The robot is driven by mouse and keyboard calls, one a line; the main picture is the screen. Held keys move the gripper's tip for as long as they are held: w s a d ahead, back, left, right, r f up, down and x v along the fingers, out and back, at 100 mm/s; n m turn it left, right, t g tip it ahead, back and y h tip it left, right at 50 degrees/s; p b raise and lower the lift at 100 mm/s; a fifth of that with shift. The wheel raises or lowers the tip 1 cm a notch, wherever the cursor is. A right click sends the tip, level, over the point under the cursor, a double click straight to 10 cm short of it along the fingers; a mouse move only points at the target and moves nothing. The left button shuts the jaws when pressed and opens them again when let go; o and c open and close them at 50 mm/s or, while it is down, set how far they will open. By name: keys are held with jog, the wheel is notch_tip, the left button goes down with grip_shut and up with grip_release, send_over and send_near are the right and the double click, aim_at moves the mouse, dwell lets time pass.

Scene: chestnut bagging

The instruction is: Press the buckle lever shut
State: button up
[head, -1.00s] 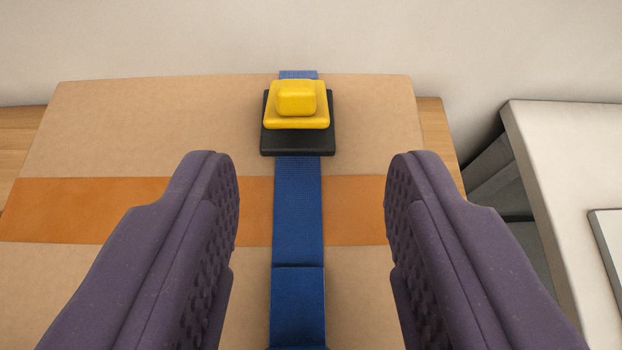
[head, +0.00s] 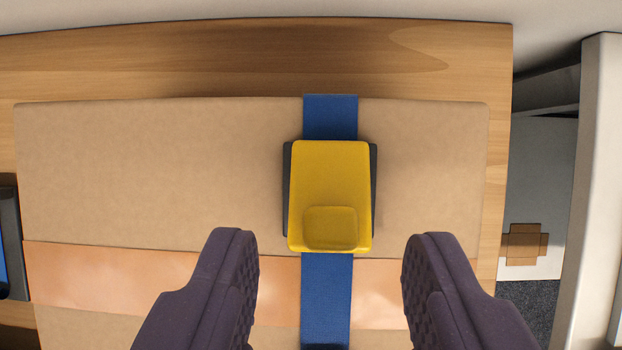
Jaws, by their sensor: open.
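The yellow buckle lever (head: 325,175) sits over its black base (head: 373,165) on top of a cardboard box (head: 150,170). It has a raised square pad (head: 330,228) at its near end. Seen from above, I cannot tell how far the lever stands off its base. A blue strap (head: 330,118) runs through the buckle and across the box. My gripper (head: 330,250) is open and empty. Its two purple fingers show on either side of the strap, near the lever's near end, and I see no contact with the lever.
An orange tape band (head: 120,275) crosses the box. The box rests on a wooden table (head: 200,60), bare along the far side. A dark object with a blue face (head: 8,240) is at the left edge. A pale surface (head: 598,180) stands at the right, beyond a gap.

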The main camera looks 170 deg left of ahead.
aim_at(332, 252)
jog(key=shift+x, duration=1.2)
jog(key=c, duration=0.8)
jog(key=shift+f+b, duration=0.2)
jog(key=shift+b, duration=0.4)
jog(key=b, duration=0.2)
jog(key=f+t+b, duration=0.1)
jog(key=b, duration=0.1)
jog(key=shift+s+d, duration=0.15)
jog(key=shift+s, duration=0.1)
jog(key=b, duration=0.2)
jog(key=t+b, duration=0.1)
jog(key=b, duration=0.2)
jog(key=shift+s+f+t+y+b, duration=0.25)
jog(key=shift+s+t+y+b, duration=0.05)
jog(key=shift+b, duration=0.05)
jog(key=t+b, duration=0.1)
jog(key=b, duration=0.4)
jog(key=shift+s+d+f, duration=0.1)
jog(key=shift+s+f, duration=0.1)
jog(key=shift+f, duration=0.05)
jog(key=b, duration=0.3)
jog(key=shift+s+t, duration=0.1)
jog(key=shift+t, duration=0.3)
jog(key=shift+r, duration=0.3)
